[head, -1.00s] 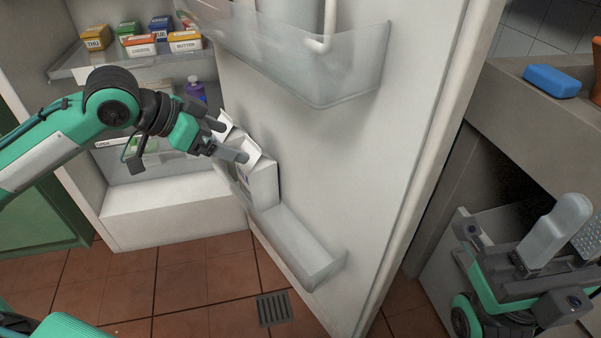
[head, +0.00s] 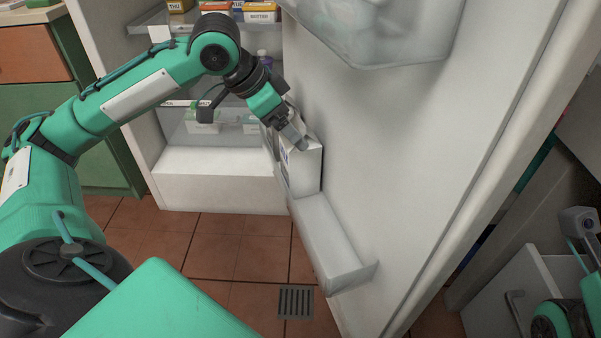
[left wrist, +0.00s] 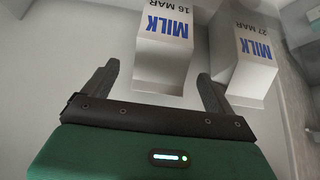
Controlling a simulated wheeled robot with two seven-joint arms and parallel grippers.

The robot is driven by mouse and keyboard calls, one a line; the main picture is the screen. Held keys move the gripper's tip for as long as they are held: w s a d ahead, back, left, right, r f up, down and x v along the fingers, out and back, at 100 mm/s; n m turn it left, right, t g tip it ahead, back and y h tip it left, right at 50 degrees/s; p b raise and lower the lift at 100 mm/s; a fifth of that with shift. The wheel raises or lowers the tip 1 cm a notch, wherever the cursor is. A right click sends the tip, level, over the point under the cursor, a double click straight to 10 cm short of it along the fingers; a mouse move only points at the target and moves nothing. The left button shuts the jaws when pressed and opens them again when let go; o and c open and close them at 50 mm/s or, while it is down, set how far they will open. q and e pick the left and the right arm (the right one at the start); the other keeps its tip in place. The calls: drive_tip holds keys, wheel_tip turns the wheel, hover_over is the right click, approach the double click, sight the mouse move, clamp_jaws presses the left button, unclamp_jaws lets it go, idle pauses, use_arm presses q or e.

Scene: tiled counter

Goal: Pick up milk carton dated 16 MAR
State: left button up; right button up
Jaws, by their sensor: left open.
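The milk carton marked 16 MAR (left wrist: 163,52) is white with blue MILK lettering and appears upside down in the left wrist view. A similar carton marked 27 MAR (left wrist: 243,65) stands to its right there. My left gripper (left wrist: 157,76) is open, with the 16 MAR carton ahead between its fingers and the right finger near the gap between the cartons. In the head view, the left gripper (head: 297,138) is at the top of a white carton (head: 305,172) in the fridge door bin; its date is unreadable. My right gripper's fingers are out of view.
The clear door bin (head: 335,255) extends empty toward the front. A larger clear bin (head: 385,35) hangs above on the open door. Fridge shelves with boxes (head: 262,12) are behind my arm. A floor drain (head: 296,302) lies below.

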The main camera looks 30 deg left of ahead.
sight(300, 156)
use_arm(q)
drive_tip(key=b+x, duration=0.3)
drive_tip(key=x, duration=0.1)
drive_tip(key=shift+s+a+f+b, duration=0.1)
drive_tip(key=shift+f+b, duration=0.05)
drive_tip(key=shift+b, duration=0.15)
drive_tip(key=shift+w+d+f+b, duration=0.2)
drive_tip(key=shift+w+f+b, duration=0.1)
drive_tip(key=shift+f, duration=0.1)
clamp_jaws()
